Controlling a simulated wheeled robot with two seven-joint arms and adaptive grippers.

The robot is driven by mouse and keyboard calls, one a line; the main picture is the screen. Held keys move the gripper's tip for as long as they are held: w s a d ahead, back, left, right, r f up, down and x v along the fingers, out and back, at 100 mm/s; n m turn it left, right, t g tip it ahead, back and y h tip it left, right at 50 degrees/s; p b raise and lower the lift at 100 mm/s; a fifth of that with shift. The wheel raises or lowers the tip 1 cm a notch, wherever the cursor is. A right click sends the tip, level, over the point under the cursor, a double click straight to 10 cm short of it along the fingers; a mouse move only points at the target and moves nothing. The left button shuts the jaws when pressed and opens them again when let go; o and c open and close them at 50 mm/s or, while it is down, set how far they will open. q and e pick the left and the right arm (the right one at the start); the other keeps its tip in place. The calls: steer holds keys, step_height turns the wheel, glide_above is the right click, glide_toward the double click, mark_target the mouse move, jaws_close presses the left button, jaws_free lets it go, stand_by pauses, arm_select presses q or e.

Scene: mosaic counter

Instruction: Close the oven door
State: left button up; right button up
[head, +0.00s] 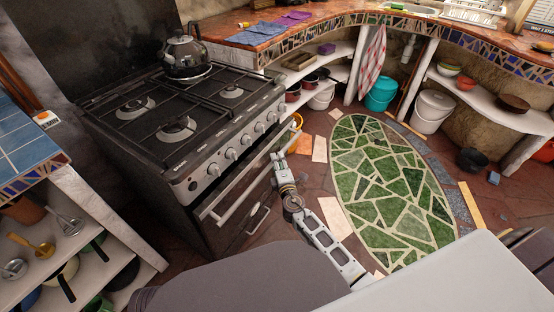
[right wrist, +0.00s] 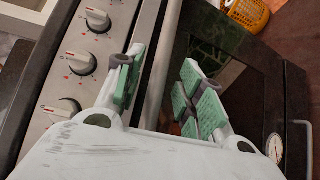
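The black and steel oven (head: 190,140) stands left of centre in the head view, with its knobs along the front. Its door (head: 228,205) is below the knob panel, with a light bar (head: 240,188) along its top. The door seems slightly ajar, but how far I cannot tell. In the right wrist view, the dark glass door (right wrist: 250,90) fills the right side, beside the knob panel (right wrist: 75,60). My right gripper (head: 279,160) is at the oven's front right. Its green-padded fingers (right wrist: 160,82) are apart, with the light bar visible between them. My left gripper is not in view.
A kettle (head: 184,55) stands on the hob. A green mosaic oval (head: 390,190) lies on the floor to the right. An orange basket (right wrist: 248,12) is beside the oven. Shelves with pans (head: 70,265) stand at the left. A light-coloured surface (head: 460,280) is near the bottom right.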

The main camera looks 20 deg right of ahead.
steer(key=shift+w+d+f, duration=0.1)
steer(key=shift+w+d, duration=0.05)
steer(key=shift+w, duration=1.05)
steer(key=shift+c, duration=0.5)
jaws_close()
